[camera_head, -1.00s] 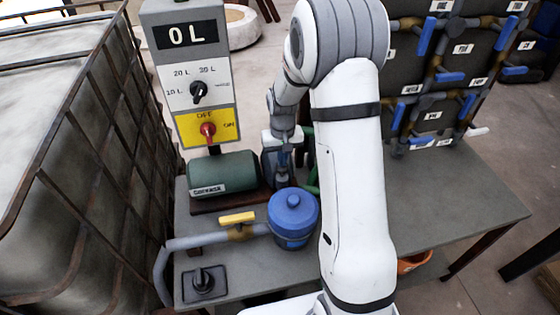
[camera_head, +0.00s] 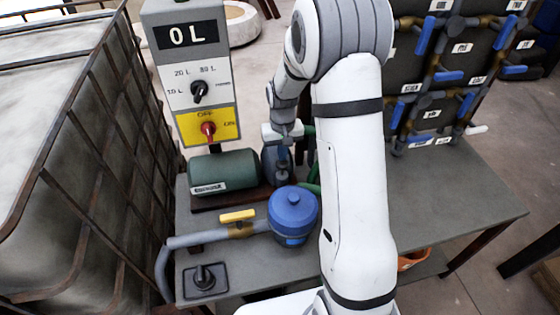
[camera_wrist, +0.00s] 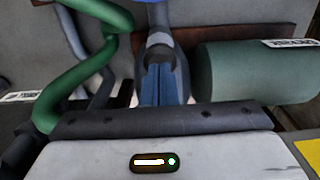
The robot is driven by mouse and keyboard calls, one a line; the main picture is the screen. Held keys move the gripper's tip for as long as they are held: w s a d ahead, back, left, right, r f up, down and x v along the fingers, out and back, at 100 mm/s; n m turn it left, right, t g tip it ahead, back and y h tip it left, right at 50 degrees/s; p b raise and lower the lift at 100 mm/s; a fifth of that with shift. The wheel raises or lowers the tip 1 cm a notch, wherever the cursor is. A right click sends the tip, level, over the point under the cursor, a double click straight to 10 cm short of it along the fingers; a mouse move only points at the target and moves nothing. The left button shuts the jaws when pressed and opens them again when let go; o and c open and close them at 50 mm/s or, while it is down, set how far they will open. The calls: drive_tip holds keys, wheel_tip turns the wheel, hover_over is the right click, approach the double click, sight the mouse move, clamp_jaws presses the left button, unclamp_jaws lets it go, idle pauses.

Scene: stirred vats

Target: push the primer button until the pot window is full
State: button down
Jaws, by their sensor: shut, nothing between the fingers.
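A pot with a blue lid (camera_head: 293,213) stands on the bench; I cannot make out its window or fill level. A black stub on a square plate (camera_head: 204,278) sits at the front left of the bench; I cannot tell if it is the primer button. My gripper (camera_head: 283,158) is shut and empty, pointing down over the pump end of the green motor (camera_head: 224,171), behind the pot. In the wrist view its fingers (camera_wrist: 161,88) are together, with the motor (camera_wrist: 255,73) to the right. Whether it touches the pump is unclear.
A yellow-handled valve (camera_head: 238,216) sits on the grey pipe left of the pot. The control post (camera_head: 189,70) reads 0 L. A caged tank (camera_head: 70,170) borders the bench on the left. Valved pipework (camera_head: 440,80) stands behind right. The bench's right side (camera_head: 450,190) is clear.

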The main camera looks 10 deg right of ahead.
drive_tip(key=shift+f+b, duration=1.25)
drive_tip(key=shift+f, duration=0.55)
drive_tip(key=shift+r+p, duration=1.35)
drive_tip(key=shift+r, duration=0.85)
drive_tip(key=shift+r, duration=0.15)
wheel_tip(320, 180, up, 6)
drive_tip(key=p, duration=0.3)
